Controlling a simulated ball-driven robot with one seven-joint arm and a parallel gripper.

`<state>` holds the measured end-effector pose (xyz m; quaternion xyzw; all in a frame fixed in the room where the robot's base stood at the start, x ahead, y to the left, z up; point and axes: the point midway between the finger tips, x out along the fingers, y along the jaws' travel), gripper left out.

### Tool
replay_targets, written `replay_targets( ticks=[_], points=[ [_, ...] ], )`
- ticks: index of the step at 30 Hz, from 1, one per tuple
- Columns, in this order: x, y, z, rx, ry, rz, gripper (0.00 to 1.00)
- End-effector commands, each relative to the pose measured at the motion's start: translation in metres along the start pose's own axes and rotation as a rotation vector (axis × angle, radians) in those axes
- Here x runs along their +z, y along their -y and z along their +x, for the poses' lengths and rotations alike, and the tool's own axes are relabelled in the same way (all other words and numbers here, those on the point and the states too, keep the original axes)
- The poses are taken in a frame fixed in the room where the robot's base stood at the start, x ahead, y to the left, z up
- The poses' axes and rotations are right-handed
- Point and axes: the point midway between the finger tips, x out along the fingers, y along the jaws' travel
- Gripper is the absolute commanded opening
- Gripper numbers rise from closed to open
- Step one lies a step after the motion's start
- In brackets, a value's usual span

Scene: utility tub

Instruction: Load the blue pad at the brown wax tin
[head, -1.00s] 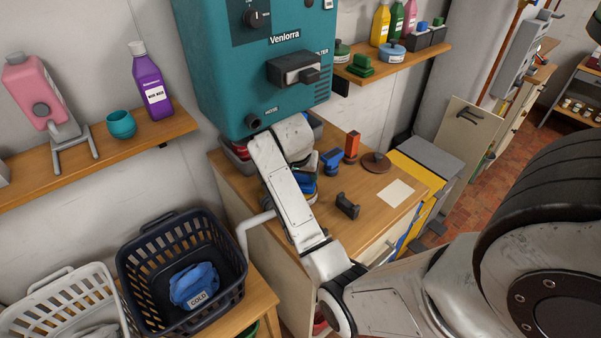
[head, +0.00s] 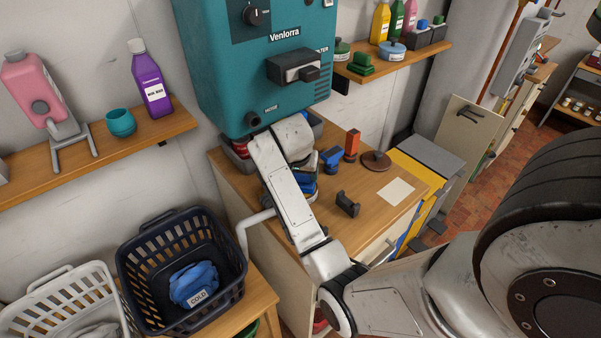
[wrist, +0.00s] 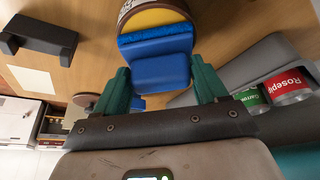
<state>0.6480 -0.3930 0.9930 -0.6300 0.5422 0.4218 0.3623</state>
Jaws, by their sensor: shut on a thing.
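In the wrist view my gripper (wrist: 163,84) has its green fingers on either side of the blue pad (wrist: 160,72). It is shut on the pad's block. The pad's rough blue face (wrist: 155,38) meets the yellow wax in the round brown wax tin (wrist: 150,17), whose top is cut off by the frame. I cannot tell how hard the pad presses on the wax. In the head view my own arm hides the gripper and most of the tin, and only some blue shows beside the arm.
On the wooden counter stand a black holder (head: 347,204), a white sheet (head: 397,192), a brown disc (head: 376,161), an orange block (head: 352,143) and another blue item (head: 331,160). Red (wrist: 289,84) and green (wrist: 252,97) labelled cans lie close right. The teal machine (head: 255,70) overhangs the counter.

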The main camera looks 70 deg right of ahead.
Motion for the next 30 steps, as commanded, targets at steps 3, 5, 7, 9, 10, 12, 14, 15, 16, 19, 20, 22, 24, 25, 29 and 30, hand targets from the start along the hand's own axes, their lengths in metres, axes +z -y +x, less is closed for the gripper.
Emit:
replay_targets(
  ticks=[3, 5, 7, 9, 10, 12, 14, 15, 16, 19, 20, 22, 24, 25, 29, 30],
  points=[
    [0.000, 0.000, 0.000, 0.000, 0.002, -0.001, 0.48],
    [-0.001, 0.000, -0.003, 0.000, 0.001, -0.001, 0.48],
    [-0.003, 0.000, -0.008, -0.001, 0.000, 0.000, 0.48],
    [-0.005, 0.000, -0.013, 0.000, 0.001, 0.000, 0.48],
    [-0.006, 0.000, -0.015, 0.000, 0.000, 0.000, 0.48],
    [-0.009, 0.001, -0.020, -0.001, -0.001, -0.001, 0.48],
    [-0.010, 0.001, -0.024, -0.001, -0.001, -0.001, 0.48],
    [-0.011, 0.001, -0.026, -0.001, 0.000, -0.001, 0.48],
    [-0.011, 0.001, -0.028, -0.001, 0.000, -0.001, 0.48],
    [-0.014, 0.001, -0.035, -0.001, 0.000, 0.000, 0.48],
    [-0.015, 0.001, -0.037, -0.001, 0.000, 0.000, 0.48],
    [-0.017, 0.001, -0.042, -0.002, -0.001, 0.000, 0.48],
    [-0.019, 0.001, -0.046, -0.002, -0.001, -0.001, 0.48],
    [-0.020, 0.001, -0.048, -0.002, 0.000, -0.001, 0.48],
    [-0.024, 0.001, -0.057, -0.001, -0.001, 0.000, 0.48],
    [-0.025, 0.001, -0.059, -0.001, -0.001, 0.000, 0.48]
  ],
)
